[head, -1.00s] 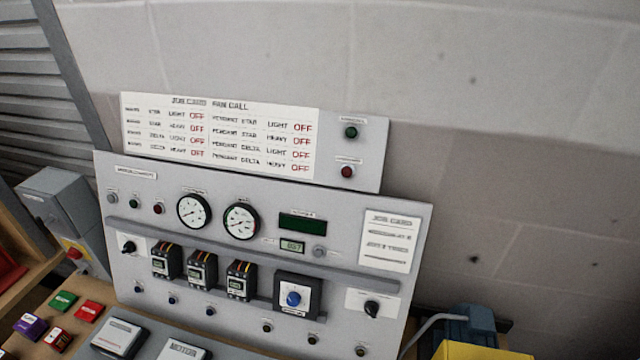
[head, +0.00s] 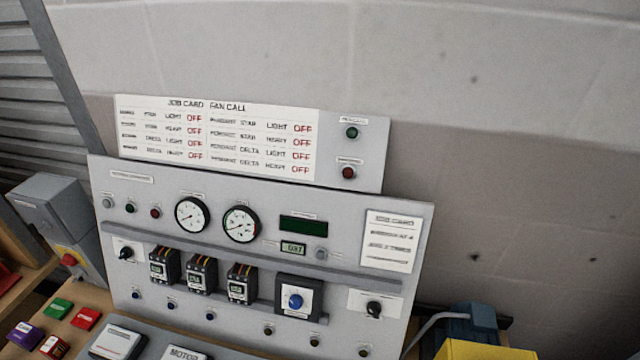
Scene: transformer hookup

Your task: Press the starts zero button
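The grey upright control panel (head: 150,225) stands against the wall. A small grey round button (head: 321,254) sits just right of a small lit digit display (head: 293,249), under a dark green display (head: 303,226). Another grey round button or lamp (head: 107,203) is at the panel's upper left. The small labels are too blurred to read, so I cannot tell which one is marked starts zero. Neither of my grippers shows in the head view.
Two dials (head: 241,224), several contactors (head: 201,275), a blue knob (head: 295,301) and black switches (head: 374,309) crowd the panel. A job card board (head: 216,139) is above.

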